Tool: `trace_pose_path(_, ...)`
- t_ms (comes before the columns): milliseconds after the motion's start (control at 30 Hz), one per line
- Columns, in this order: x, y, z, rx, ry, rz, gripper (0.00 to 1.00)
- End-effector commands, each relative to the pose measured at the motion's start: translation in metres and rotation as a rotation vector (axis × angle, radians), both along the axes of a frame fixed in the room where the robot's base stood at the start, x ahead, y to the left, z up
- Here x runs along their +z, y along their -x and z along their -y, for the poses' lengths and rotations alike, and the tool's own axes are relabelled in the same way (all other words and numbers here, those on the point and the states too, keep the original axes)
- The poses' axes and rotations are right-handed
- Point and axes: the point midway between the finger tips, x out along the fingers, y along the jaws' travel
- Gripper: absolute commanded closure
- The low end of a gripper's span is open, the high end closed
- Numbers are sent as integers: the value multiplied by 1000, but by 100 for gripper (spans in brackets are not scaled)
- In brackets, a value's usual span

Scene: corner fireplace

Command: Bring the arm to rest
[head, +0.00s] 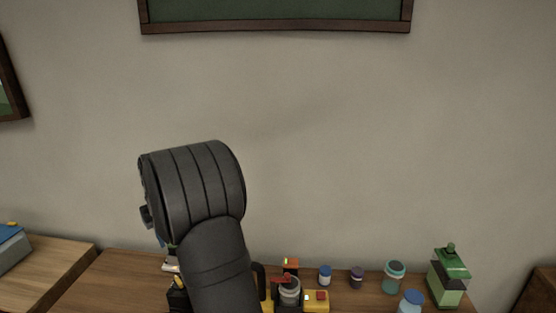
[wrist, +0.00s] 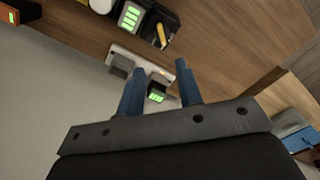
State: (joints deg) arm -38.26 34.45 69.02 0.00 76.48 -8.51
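My gripper (wrist: 160,67) shows in the wrist view as two blue fingers standing apart with a gap between them. It is open, and nothing appears to be held. Beyond the fingers is a pale strip (wrist: 123,59) with dark blocks on it. A small black block with a green lit face (wrist: 157,93) shows in the gap, seemingly beyond the fingers. In the head view my dark grey arm rises in front of the wall, left of centre, and hides the gripper's fingers.
A wooden table (head: 120,280) runs along the wall (head: 330,150). On its right stand a green bottle (head: 449,280), a teal-lidded jar (head: 393,277), a blue-lidded jar (head: 411,302) and smaller jars. A red-and-yellow device (head: 316,300) is near my arm. A framed board (head: 275,28) hangs above.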

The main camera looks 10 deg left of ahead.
Motion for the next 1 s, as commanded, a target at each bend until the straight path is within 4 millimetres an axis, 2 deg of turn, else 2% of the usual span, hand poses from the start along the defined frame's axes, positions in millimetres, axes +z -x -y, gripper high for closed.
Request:
trace_pose_path(167, -25, 0, 0, 0, 2, -3, 67)
trace_pose_path(700, -133, 1, 1, 0, 2, -3, 67)
trace_pose_path(800, -149, 0, 0, 0, 2, -3, 67)
trace_pose_path(1000, -168, 0, 0, 0, 1, -1, 67)
